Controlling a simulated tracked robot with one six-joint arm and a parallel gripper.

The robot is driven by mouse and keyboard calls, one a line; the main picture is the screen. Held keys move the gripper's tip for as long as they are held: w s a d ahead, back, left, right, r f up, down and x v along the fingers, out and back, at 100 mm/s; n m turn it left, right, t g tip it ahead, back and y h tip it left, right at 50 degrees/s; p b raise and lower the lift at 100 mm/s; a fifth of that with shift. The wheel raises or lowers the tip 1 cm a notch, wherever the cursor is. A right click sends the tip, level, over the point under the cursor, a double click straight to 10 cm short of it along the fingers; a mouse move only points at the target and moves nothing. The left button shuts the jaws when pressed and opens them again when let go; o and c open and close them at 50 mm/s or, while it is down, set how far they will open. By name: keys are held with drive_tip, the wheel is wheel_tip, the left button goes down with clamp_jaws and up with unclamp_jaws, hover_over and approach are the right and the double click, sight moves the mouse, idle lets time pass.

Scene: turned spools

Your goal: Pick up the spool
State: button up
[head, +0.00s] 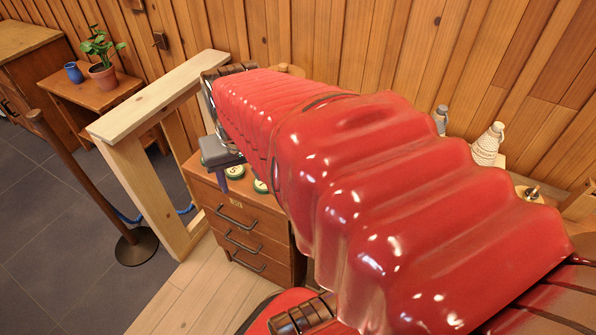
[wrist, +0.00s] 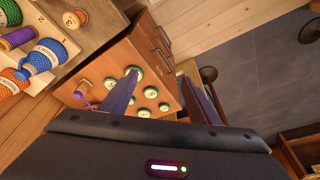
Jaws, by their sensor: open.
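In the wrist view my gripper (wrist: 160,80) is open, its two blue-purple fingers apart with nothing held between them. It is over the front edge of a wooden drawer cabinet (wrist: 152,46). More spools sit on a wooden board at upper left: a blue one (wrist: 46,54), an orange one (wrist: 9,82) and a purple one (wrist: 18,38). In the head view my gripper (head: 229,168) shows just above the cabinet; my red arm hides most of the top.
Several green-rimmed discs (wrist: 151,92) lie on the cabinet top around the left finger. A pale wooden frame (head: 150,105) stands left of the cabinet. A post on a round base (head: 136,246) stands on the grey floor.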

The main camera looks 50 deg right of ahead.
drive_tip(key=s+d+f+m+g, duration=0.1)
drive_tip(key=s+d+f+m, duration=0.1)
drive_tip(key=d, duration=0.5)
drive_tip(key=s+d+f+m+g+y, duration=0.1)
drive_tip(key=s+d+f+m, duration=0.2)
drive_tip(key=s+d, duration=0.3)
drive_tip(key=s+d+f+m, duration=0.3)
drive_tip(key=s+d+f, duration=0.1)
drive_tip(key=d, duration=0.3)
drive_tip(key=shift+s+d+g+y, duration=0.3)
drive_tip(key=shift+s+g, duration=0.1)
drive_tip(key=shift+f, duration=0.1)
drive_tip(key=shift+f, duration=4.2)
drive_tip(key=shift+f, duration=2.65)
drive_tip(key=shift+c, duration=0.5)
